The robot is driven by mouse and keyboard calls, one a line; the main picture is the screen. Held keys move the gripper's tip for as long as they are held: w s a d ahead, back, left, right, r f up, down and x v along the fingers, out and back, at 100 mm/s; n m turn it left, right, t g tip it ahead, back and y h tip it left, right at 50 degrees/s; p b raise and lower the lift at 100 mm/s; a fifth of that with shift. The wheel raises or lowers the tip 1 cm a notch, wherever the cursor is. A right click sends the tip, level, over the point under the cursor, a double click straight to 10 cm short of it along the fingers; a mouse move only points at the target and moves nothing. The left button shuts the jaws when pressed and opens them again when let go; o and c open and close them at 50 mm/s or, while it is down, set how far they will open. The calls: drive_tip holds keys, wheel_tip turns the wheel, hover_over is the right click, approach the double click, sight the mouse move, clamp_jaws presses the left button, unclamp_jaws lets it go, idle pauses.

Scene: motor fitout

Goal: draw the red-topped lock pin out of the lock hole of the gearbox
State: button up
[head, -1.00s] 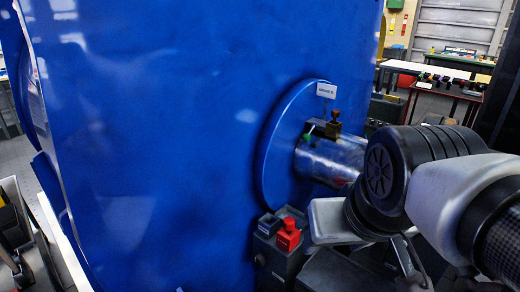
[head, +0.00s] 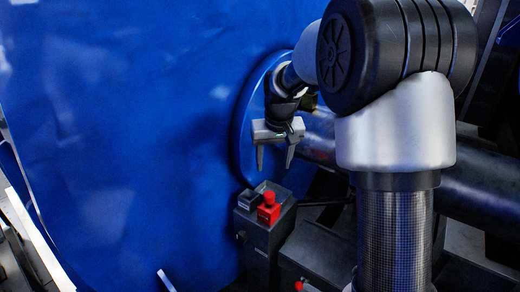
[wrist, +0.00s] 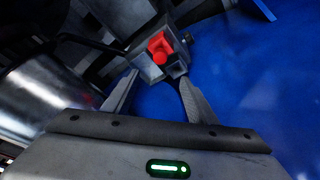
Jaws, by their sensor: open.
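The red-topped lock pin (head: 268,208) stands upright in the top of a small dark grey box, which I take to be the gearbox (head: 262,238). Its red head also shows in the wrist view (wrist: 158,47). The hole itself is hidden beneath the head. My gripper (head: 275,168) is open and empty, fingers pointing down, above the box and apart from the pin. In the wrist view my gripper's (wrist: 158,82) fingertips spread either side of the line toward the red head, which lies beyond them.
A large blue housing (head: 110,130) fills the left, with a round blue flange (head: 243,140) behind my gripper. A thick metal shaft (head: 318,138) runs right from the flange, beside my arm. A dark block (head: 249,199) sits on the box beside the pin. Another red part (head: 299,286) shows low down.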

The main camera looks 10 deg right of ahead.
sight(269, 194)
drive_tip(key=b+x, duration=0.2)
drive_tip(key=x, duration=1.6)
drive_tip(key=c, duration=1.2)
drive_tip(key=shift+r+p, duration=1.8)
drive_tip(key=shift+r, duration=1.4)
drive_tip(key=shift+c, duration=0.2)
